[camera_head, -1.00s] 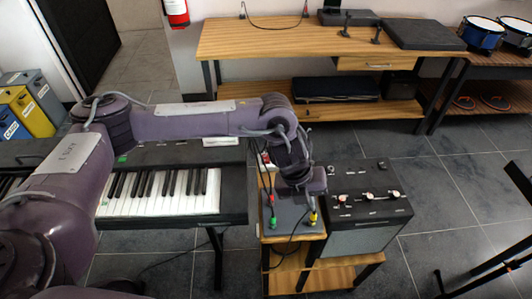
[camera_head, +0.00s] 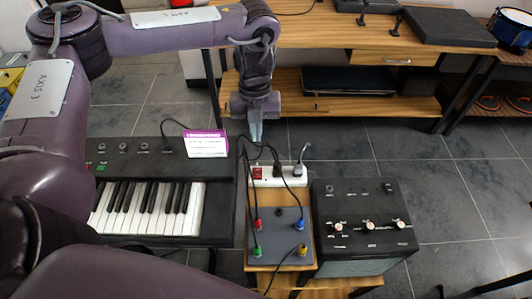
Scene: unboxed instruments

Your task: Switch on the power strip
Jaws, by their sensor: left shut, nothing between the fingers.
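The white power strip (camera_head: 277,181) lies at the back of a small wooden stand, behind a dark box with coloured plugs. Its red switch (camera_head: 257,173) is at the strip's left end; whether it is lit or which way it is rocked is too small to tell. Black plugs sit in its sockets. My left gripper (camera_head: 256,138) points down, its fingers closed and empty. In the picture its tips are just above the switch and appear apart from it. My right gripper is not in view.
The dark box (camera_head: 273,240) carries several coloured plugs with cables. A black amplifier (camera_head: 362,216) with knobs stands to the right. A keyboard (camera_head: 150,208) and a pink-and-white card (camera_head: 205,143) are to the left. Loose black cables loop near the gripper.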

